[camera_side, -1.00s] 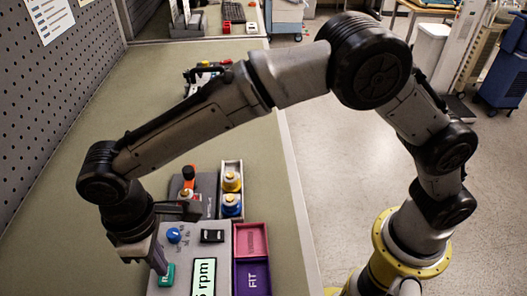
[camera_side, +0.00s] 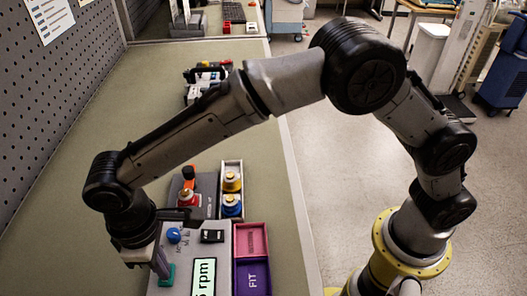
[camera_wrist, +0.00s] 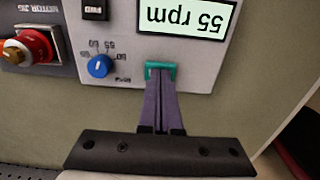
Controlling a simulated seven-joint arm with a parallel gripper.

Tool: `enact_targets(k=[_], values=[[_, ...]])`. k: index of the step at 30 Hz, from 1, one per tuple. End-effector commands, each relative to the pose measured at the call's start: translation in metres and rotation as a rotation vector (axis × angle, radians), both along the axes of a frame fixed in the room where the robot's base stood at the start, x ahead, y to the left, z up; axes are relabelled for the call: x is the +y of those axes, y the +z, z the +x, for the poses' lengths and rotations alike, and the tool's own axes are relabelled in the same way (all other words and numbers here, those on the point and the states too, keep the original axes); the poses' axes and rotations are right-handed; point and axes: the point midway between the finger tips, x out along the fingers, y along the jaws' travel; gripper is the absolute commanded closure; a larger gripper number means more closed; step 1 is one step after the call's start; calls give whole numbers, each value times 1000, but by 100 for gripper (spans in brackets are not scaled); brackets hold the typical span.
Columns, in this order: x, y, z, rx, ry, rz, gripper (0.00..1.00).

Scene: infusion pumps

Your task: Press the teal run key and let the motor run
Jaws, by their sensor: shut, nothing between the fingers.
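The teal run key (camera_wrist: 173,71) is on the front of the light grey control box, under my fingertips in the wrist view. It also shows in the side view (camera_side: 168,279), partly hidden by my fingers. My gripper (camera_wrist: 161,74) is shut and empty, with its fingertips together over the key. In the side view my gripper (camera_side: 163,272) points down at the key. The tips look at or very near the key; I cannot tell whether it is pressed in. The display (camera_wrist: 186,17) reads 55 rpm, upside down in the wrist view.
A blue dial (camera_wrist: 100,66) and a black rocker switch (camera_side: 212,236) are on the same box. The motor jig with a red knob (camera_wrist: 33,48) adjoins it. A pink tray (camera_side: 251,224) and a purple FIT tray (camera_side: 237,277) stand right of the box.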

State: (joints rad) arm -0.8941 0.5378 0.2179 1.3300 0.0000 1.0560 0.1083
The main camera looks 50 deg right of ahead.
Motion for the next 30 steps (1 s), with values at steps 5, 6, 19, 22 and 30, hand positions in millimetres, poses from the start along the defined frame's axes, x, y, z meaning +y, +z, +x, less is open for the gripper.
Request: enact_targets(k=[5,6,19,22,30], values=[[0,-3,0,1,0,-1,100],[0,-3,0,1,0,-1,100],[0,19,0,-1,0,1,100],[0,26,0,-2,0,2,100],[0,46,0,-1,0,1,100]])
